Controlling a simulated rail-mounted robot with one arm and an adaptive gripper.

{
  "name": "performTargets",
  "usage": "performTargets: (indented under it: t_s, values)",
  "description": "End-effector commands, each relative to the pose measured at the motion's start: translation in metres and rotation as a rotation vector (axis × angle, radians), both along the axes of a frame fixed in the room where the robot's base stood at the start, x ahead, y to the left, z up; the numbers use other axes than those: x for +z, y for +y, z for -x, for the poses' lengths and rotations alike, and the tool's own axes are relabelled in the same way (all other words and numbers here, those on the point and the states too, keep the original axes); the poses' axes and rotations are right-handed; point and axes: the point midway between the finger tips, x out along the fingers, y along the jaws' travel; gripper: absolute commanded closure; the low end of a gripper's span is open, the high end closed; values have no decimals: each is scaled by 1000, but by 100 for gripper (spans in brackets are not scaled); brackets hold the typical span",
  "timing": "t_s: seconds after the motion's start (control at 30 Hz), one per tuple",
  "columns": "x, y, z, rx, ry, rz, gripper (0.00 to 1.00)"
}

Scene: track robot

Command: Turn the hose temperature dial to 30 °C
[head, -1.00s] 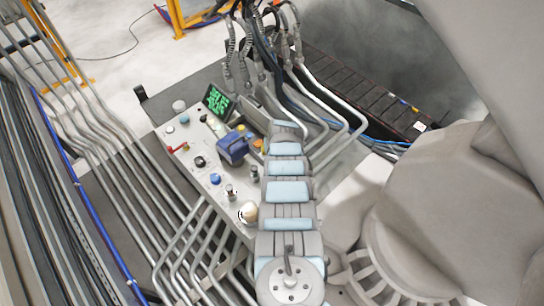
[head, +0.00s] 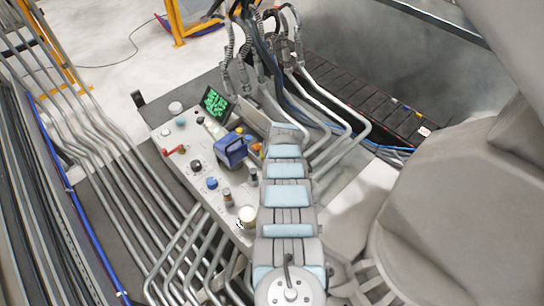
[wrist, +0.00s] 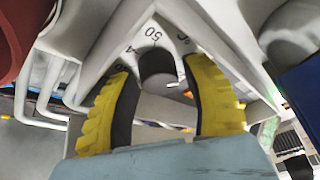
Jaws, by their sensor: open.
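In the wrist view, a dark round dial (wrist: 157,68) stands on a pale panel. The printed numbers 50 and a partly hidden 4 show beside it. My gripper (wrist: 160,76) is open, with one yellow-ribbed finger left of the dial and one right of it. The dial shows between the fingers; I cannot tell whether either finger touches it. The dial's pointer is not readable. In the head view, the control panel (head: 172,132) carries several knobs, and my arm covers its right side. My gripper cannot be made out there.
A dark blue box (head: 231,150) stands on the panel, close to my arm. A red handle (head: 175,150) sits on the left side and a lit green display (head: 214,102) at the far end. Metal pipes (head: 140,160) run along the left; hoses (head: 262,50) rise behind.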

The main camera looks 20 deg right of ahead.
Motion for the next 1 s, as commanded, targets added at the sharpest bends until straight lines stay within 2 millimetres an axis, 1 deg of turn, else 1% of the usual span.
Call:
performTargets:
  t_s: [0.13, 0.17, 0.2, 0.27, 0.3, 0.33, 0.77, 1.0]
  values:
    - [0, 0, 0, 0, 0, 0, 52]
    - [0, 0, 0, 0, 0, 0, 57]
    - [0, 0, 0, 0, 0, 0, 69]
    - [0, 0, 0, 0, 0, 0, 86]
    - [0, 0, 0, 0, 0, 0, 97]
    - [0, 0, 0, 0, 0, 0, 100]
    - [-2, 1, 1, -14, 3, 0, 100]
    - [-2, 1, 1, -76, 1, 2, 100]
